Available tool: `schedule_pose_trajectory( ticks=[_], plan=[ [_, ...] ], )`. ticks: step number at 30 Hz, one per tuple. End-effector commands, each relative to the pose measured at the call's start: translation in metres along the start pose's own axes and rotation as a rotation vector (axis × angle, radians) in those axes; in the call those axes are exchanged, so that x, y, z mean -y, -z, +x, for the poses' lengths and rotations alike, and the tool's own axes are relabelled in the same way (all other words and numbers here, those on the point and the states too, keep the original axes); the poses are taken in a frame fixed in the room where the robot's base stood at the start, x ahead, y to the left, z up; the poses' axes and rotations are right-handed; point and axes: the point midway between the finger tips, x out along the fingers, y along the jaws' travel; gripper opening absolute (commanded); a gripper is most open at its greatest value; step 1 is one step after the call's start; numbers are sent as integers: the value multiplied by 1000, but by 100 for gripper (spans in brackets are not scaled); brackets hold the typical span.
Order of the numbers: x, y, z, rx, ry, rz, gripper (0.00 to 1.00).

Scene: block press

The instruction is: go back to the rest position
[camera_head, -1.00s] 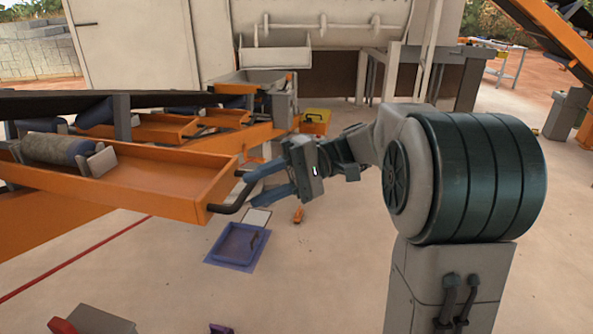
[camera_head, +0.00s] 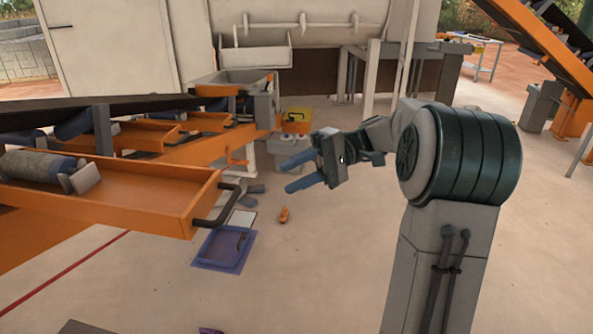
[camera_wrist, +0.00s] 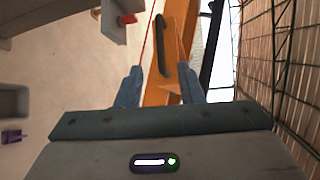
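My gripper (camera_head: 287,175) is open and empty in the head view, with two blue fingers pointing left. It hangs in the air to the right of an orange tray (camera_head: 150,185) with a black handle (camera_head: 216,206), and a gap shows between fingertips and handle. In the wrist view my gripper (camera_wrist: 160,72) has its fingers spread apart. The black handle (camera_wrist: 160,48) shows beyond and between the fingertips there, on the orange surface. My arm is bent and reaches left from its column.
A purple tray (camera_head: 221,262) and a small orange object (camera_head: 284,215) lie on the floor below. A yellow box (camera_head: 297,122) stands farther back. A wire mesh (camera_wrist: 285,60) is at the right in the wrist view.

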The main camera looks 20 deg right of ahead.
Motion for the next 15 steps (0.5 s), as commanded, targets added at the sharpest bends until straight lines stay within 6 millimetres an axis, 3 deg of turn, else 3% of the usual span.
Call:
schedule_pose_trajectory(
  ticks=[8,11,15],
  plan=[
    [0,0,1,1,-2,1,34],
    [-4,-3,13,-1,-57,30,34],
    [-23,-16,48,-23,-254,126,34]
  ],
)
